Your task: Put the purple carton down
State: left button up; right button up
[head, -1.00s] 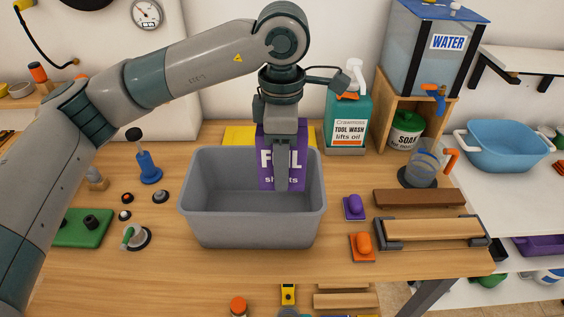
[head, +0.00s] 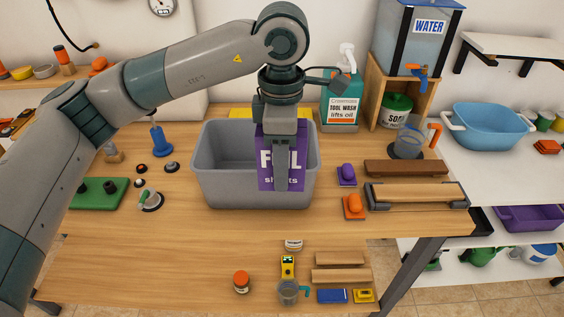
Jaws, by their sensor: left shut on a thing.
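My left gripper (head: 282,185) is shut on the purple carton (head: 268,165), which has white lettering. It holds the carton upright in front of the view of the grey bin (head: 225,190). The carton's lower end overlaps the bin's front rim and wall in the picture, and the gripper covers the carton's middle. The carton's height above the rim cannot be told. My right gripper is not in view.
A yellow item (head: 240,113) lies behind the bin. A tool wash bottle (head: 341,100) stands at back right. A purple brush (head: 346,175) and an orange one (head: 354,206) lie right of the bin.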

aim_at(267, 173)
pick_arm(q)
jog(key=shift+s+a+f, duration=0.1)
jog(key=shift+s+a, duration=0.1)
jog(key=shift+a, duration=0.05)
jog(key=shift+w+a+f+m, duration=0.1)
jog(key=shift+a+f+m, duration=0.5)
jog(key=shift+a+m, duration=0.25)
jog(key=shift+a+f+m, duration=0.2)
jog(key=shift+a+m, duration=0.05)
jog(key=s+a+f+m, duration=0.2)
jog(key=a+f+m, duration=0.3)
jog(key=a+m, duration=0.2)
jog(key=s+a+f+m, duration=0.3)
jog(key=a+f+m, duration=0.3)
jog(key=a+m, duration=0.2)
jog(key=a, duration=0.2)
jog(key=shift+s+a, duration=0.3)
